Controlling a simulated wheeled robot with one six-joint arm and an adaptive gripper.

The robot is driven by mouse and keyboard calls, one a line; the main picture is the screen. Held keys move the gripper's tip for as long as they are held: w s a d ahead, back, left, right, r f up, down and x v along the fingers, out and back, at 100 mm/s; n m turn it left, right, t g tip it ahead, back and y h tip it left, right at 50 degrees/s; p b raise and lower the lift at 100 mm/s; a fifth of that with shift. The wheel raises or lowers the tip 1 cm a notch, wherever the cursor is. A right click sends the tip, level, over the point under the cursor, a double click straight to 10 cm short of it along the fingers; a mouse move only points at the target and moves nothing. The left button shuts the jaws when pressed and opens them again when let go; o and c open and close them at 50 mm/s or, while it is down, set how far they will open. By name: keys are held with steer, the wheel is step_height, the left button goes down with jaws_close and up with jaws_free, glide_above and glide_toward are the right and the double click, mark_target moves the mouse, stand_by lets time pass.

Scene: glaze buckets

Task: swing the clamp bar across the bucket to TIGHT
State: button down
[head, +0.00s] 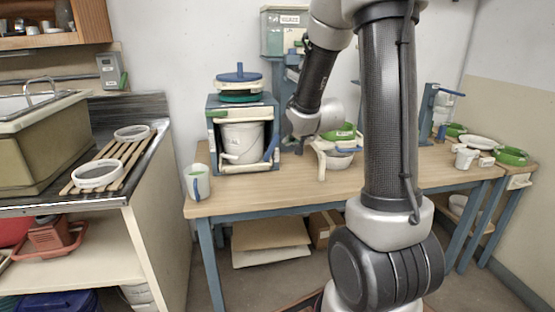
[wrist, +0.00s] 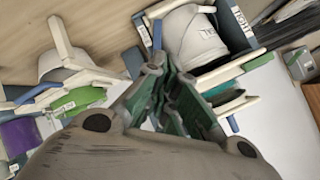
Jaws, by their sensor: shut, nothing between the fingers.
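A white bucket (head: 242,141) stands upright inside a blue and cream frame (head: 212,125) at the left of the workbench. In the wrist view the bucket (wrist: 188,38) is beyond my fingertips, with a label reading TIGHT beside it. A cream bar (wrist: 228,73) crosses near the bucket's front; I cannot tell for sure whether it is the clamp bar. My gripper (wrist: 170,72) is shut and empty, its tips near the blue and cream parts. In the head view my gripper (head: 297,146) is small, just right of the frame; any contact is unclear.
A bowl (head: 340,160) under a green-topped stand is right of my gripper. A mug (head: 197,183) stands left of the frame, and a blue-topped lid stack (head: 238,82) sits above it. The bench front (head: 260,200) is clear. Green rings (head: 512,157) lie at the far right.

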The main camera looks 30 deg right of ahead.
mark_target(276, 154)
steer(key=w+d+f+m+t, duration=0.1)
steer(key=f+m, duration=0.2)
steer(key=f, duration=0.2)
steer(key=w+d+f+m+t, duration=0.1)
steer(key=w+f+m+t, duration=0.1)
steer(key=f, duration=0.3)
steer(key=w+d+f+m+t, duration=0.1)
steer(key=d+f+m+t, duration=0.1)
steer(key=f+m, duration=0.2)
steer(key=shift+w+d+f+y, duration=0.15)
steer(key=shift+f+y, duration=0.25)
steer(key=shift+f, duration=0.5)
steer(key=s+f+m+t, duration=0.1)
steer(key=s+f+m, duration=0.1)
steer(key=s+f+m+t, duration=0.1)
steer(key=f+m, duration=0.1)
steer(key=shift+s+d+t+h, duration=0.3)
steer(key=shift+d+h, duration=0.1)
steer(key=shift+s+f, duration=0.2)
steer(key=shift+s, duration=0.1)
steer(key=shift+w+r, duration=0.1)
steer(key=shift+w, duration=0.05)
steer(key=w, duration=0.6)
steer(key=w+d+r, duration=0.1)
steer(key=w, duration=0.6)
steer(key=w+r, duration=0.1)
steer(key=w, duration=0.5)
steer(key=shift+w+d, duration=0.15)
steer(key=shift+w, duration=0.2)
